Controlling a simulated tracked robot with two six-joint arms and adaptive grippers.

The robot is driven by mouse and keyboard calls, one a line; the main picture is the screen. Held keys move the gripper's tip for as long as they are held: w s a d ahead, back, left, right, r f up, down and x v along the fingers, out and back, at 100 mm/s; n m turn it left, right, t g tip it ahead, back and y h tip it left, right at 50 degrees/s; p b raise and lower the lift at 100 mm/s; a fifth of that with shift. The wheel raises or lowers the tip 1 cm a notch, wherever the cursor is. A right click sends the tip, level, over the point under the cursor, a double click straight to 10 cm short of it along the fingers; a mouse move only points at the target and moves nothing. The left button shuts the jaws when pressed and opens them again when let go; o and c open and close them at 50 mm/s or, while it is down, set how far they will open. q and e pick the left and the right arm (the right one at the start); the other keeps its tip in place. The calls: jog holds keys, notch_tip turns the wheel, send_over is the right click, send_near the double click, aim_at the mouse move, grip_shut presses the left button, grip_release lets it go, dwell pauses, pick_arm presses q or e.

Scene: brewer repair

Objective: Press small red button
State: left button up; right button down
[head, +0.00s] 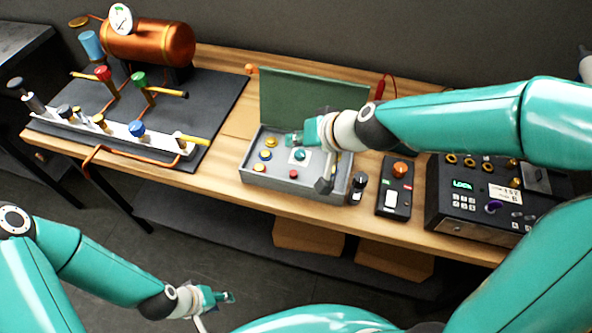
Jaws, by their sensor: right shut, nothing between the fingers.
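A grey control box (262,180) with its green lid (312,97) raised stands on the wooden bench.
A black switch box (394,205) with an orange knob and a dark cylinder (357,188) stand right of the box. A black device (470,207) with a display is farther right. A copper boiler (150,43) and valve manifold (110,127) occupy the left.

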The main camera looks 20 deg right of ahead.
aim_at(296, 174)
notch_tip(296, 174, down, 8)
jog(key=b, duration=0.8)
jog(key=shift+s+f, duration=0.1)
jog(key=shift+f, duration=0.1)
dwell(0.9)
jog(key=shift+f+b, duration=0.3)
jog(key=shift+b, duration=0.1)
jog(key=shift+f+b, duration=0.4)
jog(key=shift+b, duration=0.05)
dwell(0.5)
jog(key=shift+r, duration=0.1)
jog(key=shift+r+p, duration=0.7)
jog(key=shift+p, duration=0.1)
